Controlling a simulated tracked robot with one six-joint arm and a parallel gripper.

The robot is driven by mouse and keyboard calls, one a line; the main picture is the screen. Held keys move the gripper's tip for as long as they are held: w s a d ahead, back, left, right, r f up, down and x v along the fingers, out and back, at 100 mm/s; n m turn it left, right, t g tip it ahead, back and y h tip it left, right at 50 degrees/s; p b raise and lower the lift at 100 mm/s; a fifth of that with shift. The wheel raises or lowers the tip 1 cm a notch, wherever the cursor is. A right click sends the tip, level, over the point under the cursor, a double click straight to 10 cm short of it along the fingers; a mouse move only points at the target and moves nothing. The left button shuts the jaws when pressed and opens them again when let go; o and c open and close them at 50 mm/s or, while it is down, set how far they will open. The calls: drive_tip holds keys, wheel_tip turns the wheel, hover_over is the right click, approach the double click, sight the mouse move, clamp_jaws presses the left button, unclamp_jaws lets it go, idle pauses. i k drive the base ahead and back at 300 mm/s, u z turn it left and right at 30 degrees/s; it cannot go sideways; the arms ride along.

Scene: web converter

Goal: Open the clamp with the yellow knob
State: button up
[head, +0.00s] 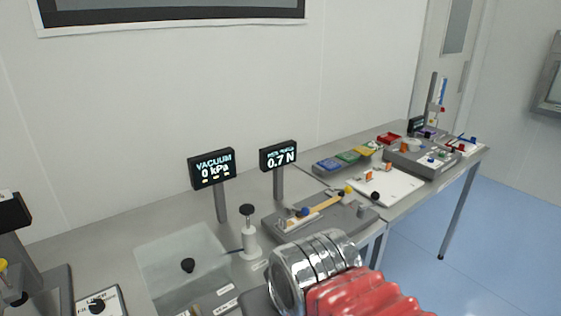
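A small yellow knob (347,189) stands at the right end of a grey fixture plate (345,222) on the bench. An orange-yellow strip (326,203) runs from near this knob down left towards a blue knob (304,211). The clamp under the yellow knob is too small to tell whether it is open or shut. Another yellow knob (3,265) shows at the far left edge, on a dark device partly cut off by the frame. The silver and red ribbed parts in the foreground appear to be my arm; they cover the bench below the plate. My gripper is not in view.
A vacuum display (212,168) reads 0 kPa; a second display (278,157) reads 0.7 N. A translucent box (184,262) and a post with a black knob (247,210) stand left of the plate. Coloured trays (347,157) and a white board (385,188) lie beyond.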

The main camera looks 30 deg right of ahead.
sight(348, 189)
drive_tip(key=k, duration=0.65)
drive_tip(key=z, duration=0.55)
drive_tip(key=i, duration=1.6)
drive_tip(key=u, duration=0.25)
